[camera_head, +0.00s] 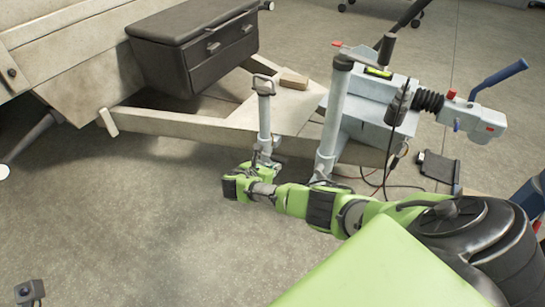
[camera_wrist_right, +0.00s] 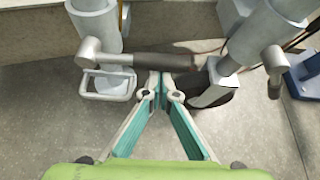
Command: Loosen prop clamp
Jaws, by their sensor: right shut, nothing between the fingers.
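A slim grey prop post (camera_head: 264,118) with a loop handle on top stands at the trailer drawbar in the head view. In the wrist view, a grey post (camera_wrist_right: 96,24) at the upper left bears a clamp lever (camera_wrist_right: 130,60) with a dark grip pointing right. My right gripper (camera_wrist_right: 161,90) is shut and empty, its fingertips just below the dark grip; contact cannot be told. In the head view the right gripper (camera_head: 262,165) is low by the foot of the slim post, partly hiding it. My left gripper is not in view.
A thicker post (camera_head: 333,118) stands right of the slim one, with another short lever (camera_wrist_right: 274,62) in the wrist view. The drawbar (camera_head: 165,122), dark toolbox (camera_head: 195,45), coupling with blue handle (camera_head: 497,80) and loose cables crowd around.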

